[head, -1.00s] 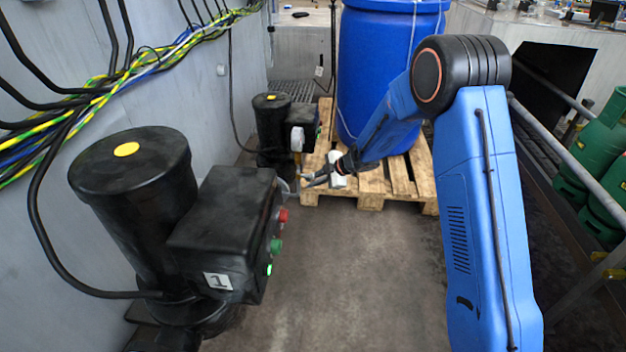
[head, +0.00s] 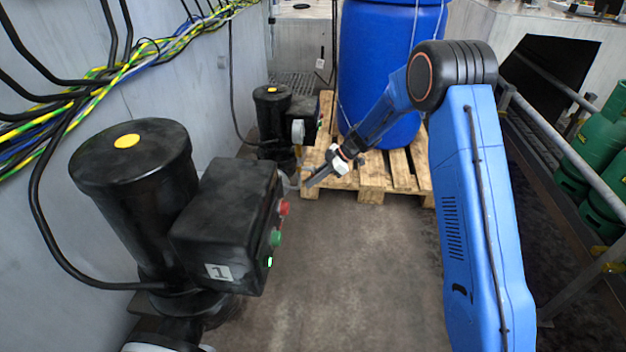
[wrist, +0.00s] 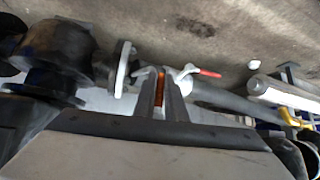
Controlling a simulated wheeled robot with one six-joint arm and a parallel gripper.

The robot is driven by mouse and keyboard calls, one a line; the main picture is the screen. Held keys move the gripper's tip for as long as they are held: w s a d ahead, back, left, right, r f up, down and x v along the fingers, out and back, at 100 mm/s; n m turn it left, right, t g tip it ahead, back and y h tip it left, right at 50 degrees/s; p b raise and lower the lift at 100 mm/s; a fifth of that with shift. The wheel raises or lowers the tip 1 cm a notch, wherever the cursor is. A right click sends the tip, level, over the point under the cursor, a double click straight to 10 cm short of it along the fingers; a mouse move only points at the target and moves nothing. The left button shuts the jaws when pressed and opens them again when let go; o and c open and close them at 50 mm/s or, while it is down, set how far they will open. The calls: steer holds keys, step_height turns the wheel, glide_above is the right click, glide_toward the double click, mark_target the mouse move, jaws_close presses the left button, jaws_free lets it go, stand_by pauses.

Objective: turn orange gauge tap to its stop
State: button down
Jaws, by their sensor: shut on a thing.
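The orange gauge tap (wrist: 159,93) shows in the wrist view as a narrow upright orange strip between the two dark fingers. My gripper (wrist: 165,88) is shut on it, one finger on each side. Most of the tap is hidden by the fingers. In the head view my gripper (head: 311,181) reaches down and left to just right of the black motor's box. The tap cannot be made out clearly there.
A tap with a red lever (wrist: 208,73) sits close right of my fingers on a grey pipe (wrist: 232,101). A black motor with a box (head: 225,225) stands left. A blue drum (head: 385,75) stands on a pallet (head: 372,190) behind. The floor in front is clear.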

stand_by(0.4)
steer(key=c, duration=1.8)
jaws_free()
steer(key=v, duration=1.7)
steer(key=shift+w+d+r, duration=0.1)
steer(key=shift+d, duration=0.1)
